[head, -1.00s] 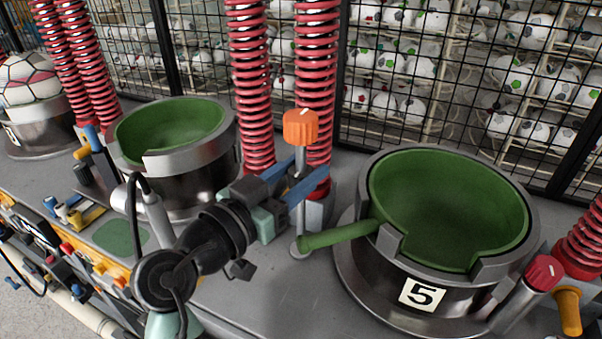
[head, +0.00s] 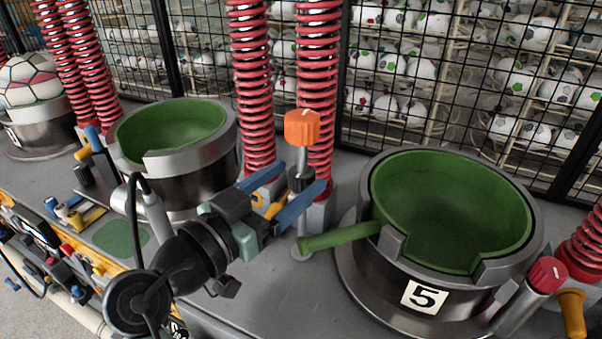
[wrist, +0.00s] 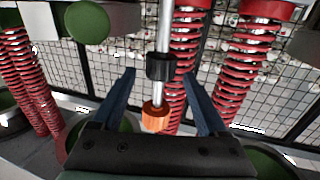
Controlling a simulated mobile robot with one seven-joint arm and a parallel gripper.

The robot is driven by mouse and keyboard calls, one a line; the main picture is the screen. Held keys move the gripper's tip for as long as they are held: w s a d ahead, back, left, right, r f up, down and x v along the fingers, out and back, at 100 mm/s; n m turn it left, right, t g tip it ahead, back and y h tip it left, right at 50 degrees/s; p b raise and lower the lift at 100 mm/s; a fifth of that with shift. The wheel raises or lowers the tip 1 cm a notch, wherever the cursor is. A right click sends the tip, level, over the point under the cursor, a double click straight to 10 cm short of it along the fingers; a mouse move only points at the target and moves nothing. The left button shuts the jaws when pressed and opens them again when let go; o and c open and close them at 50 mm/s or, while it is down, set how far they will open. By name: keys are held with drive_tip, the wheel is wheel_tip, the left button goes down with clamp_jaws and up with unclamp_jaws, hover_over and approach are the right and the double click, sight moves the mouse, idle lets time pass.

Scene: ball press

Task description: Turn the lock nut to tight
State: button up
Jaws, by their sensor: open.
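An upright steel rod carries an orange knob (head: 302,127) at its top and a black nut (head: 302,182) lower down, which I take for the lock nut. My gripper (head: 302,177) is open, with its blue fingers reaching toward the rod at the black nut's height. In the wrist view, my gripper (wrist: 160,74) has one finger on each side of the rod. The black nut (wrist: 160,67) sits between the fingertips with gaps on both sides. The orange knob (wrist: 155,117) shows nearer the palm in the picture. I cannot read how tight the nut is.
A green lever (head: 338,237) runs from the rod's base to the right green-lined bowl (head: 420,285). Red springs (head: 318,80) stand just behind the rod. Another green-lined bowl (head: 190,155) is at left. Grey bench surface (head: 265,285) is free in front.

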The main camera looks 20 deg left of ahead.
drive_tip(key=b+v, duration=0.1)
drive_tip(key=v, duration=0.9)
drive_tip(key=shift+s, duration=0.1)
